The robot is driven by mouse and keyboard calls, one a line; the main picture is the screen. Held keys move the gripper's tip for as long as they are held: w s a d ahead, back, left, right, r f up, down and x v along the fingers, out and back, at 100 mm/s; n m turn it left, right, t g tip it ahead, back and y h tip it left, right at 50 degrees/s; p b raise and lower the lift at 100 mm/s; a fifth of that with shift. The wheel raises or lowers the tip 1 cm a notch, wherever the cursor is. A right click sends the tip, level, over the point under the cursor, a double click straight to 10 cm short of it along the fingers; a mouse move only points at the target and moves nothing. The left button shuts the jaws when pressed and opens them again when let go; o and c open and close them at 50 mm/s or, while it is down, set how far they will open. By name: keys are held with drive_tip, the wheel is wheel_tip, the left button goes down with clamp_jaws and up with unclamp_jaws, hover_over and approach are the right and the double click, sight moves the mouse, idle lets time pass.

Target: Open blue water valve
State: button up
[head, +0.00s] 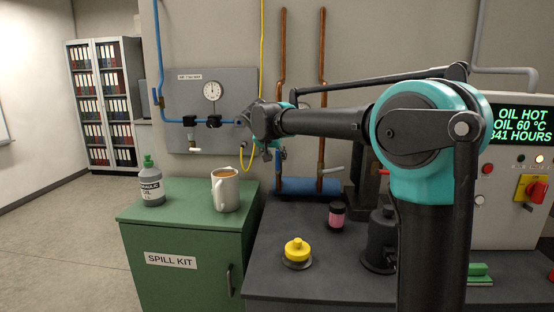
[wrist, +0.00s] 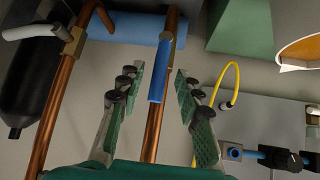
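The blue valve lever (wrist: 160,70) sits on the right copper pipe in the wrist view. It appears nearly in line with that pipe, with its free end towards my gripper. It also shows in the head view as a small blue piece (head: 282,155) just below my gripper (head: 266,150). My gripper (wrist: 158,82) is open, with one green-padded finger on each side of the lever and pipe. Gaps show on both sides of the lever, so no grip on it is visible. In the head view my wrist partly hides this area.
A second lever, pale grey (head: 333,170), sits on the other copper pipe. A blue cylinder (head: 310,186) joins the pipes below. A yellow hose (wrist: 234,80) and a gauge panel (head: 175,105) are close by. A mug (head: 226,192) stands on the green cabinet (head: 190,238).

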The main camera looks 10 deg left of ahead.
drive_tip(key=v, duration=1)
drive_tip(key=shift+s, duration=0.1)
idle(1.1)
